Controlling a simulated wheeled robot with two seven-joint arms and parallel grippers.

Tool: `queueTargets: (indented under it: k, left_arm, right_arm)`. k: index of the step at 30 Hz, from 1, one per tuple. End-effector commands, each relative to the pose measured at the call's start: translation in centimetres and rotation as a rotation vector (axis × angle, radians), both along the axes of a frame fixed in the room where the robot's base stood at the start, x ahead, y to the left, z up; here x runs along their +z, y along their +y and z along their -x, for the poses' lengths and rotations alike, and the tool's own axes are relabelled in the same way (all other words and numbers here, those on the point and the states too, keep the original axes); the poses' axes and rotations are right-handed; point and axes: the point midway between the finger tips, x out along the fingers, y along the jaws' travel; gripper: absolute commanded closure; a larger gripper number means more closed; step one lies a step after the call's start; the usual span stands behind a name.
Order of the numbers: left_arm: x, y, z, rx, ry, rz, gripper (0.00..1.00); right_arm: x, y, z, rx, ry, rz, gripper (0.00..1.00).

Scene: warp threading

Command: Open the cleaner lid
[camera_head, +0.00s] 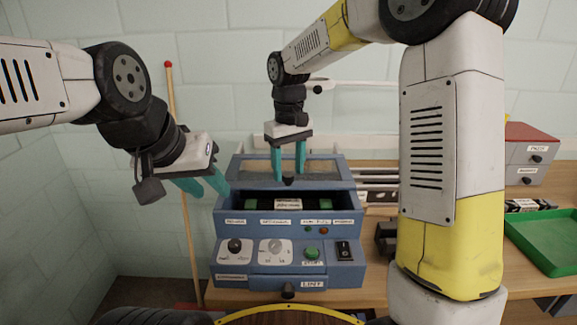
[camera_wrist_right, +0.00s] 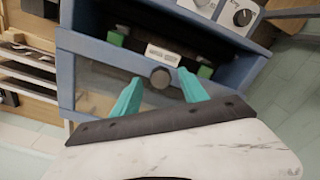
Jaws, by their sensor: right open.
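The blue cleaner (camera_head: 223,222) stands on the bench in the head view. Its lid (camera_head: 243,170), a blue frame with a see-through panel, sits at the back of the top; the lid (camera_wrist_right: 95,48) also shows in the wrist view. A dark interior with green blocks shows in front of it. A round dark knob (camera_wrist_right: 160,78) is on the lid's front edge. My right gripper (camera_head: 288,176) points down with open teal fingers, one on each side of the knob; whether they touch it is unclear. My left gripper (camera_head: 204,190) is open and empty, left of the cleaner.
The cleaner's front has dials, a green button (camera_head: 312,253), a black switch (camera_head: 344,250) and a lower drawer (camera_head: 267,282). Metal rods lie right of it. A green tray (camera_head: 548,240) and a red-topped box (camera_head: 530,145) are farther right. A wooden pole (camera_head: 183,190) leans at the left.

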Motion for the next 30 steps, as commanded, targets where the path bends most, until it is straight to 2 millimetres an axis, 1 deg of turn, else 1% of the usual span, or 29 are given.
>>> queueTargets:
  k: [3,11,12,14,18,19,30]
  left_arm:
    - [-0.01,0.0,-0.01,0.0,0.0,0.0,0.64]
    - [-0.01,0.0,-0.01,0.0,0.0,0.0,0.64]
    - [-0.01,0.0,-0.01,0.0,0.0,0.0,0.64]
    - [-0.01,0.0,-0.01,0.0,0.0,0.0,0.64]
    - [-0.01,0.0,-0.01,0.0,0.0,0.0,0.64]
    - [-0.01,0.0,-0.01,0.0,0.0,0.0,0.64]
    - [-0.01,0.0,-0.01,0.0,0.0,0.0,0.64]
  right_arm:
    - [-0.72,-0.04,0.06,0.0,0.002,0.0,0.49]
    - [-0.83,-0.02,0.02,0.0,0.001,-0.001,0.49]
    - [-0.83,-0.01,0.03,0.0,0.001,-0.001,0.57]
    - [-0.82,0.0,0.02,0.0,0.001,-0.001,0.68]
    - [-0.81,0.0,0.02,0.0,0.001,-0.001,0.96]
    - [-0.8,0.0,0.02,0.0,0.001,-0.001,1.0]
    - [-0.77,-0.02,0.01,0.0,0.0,0.0,1.0]
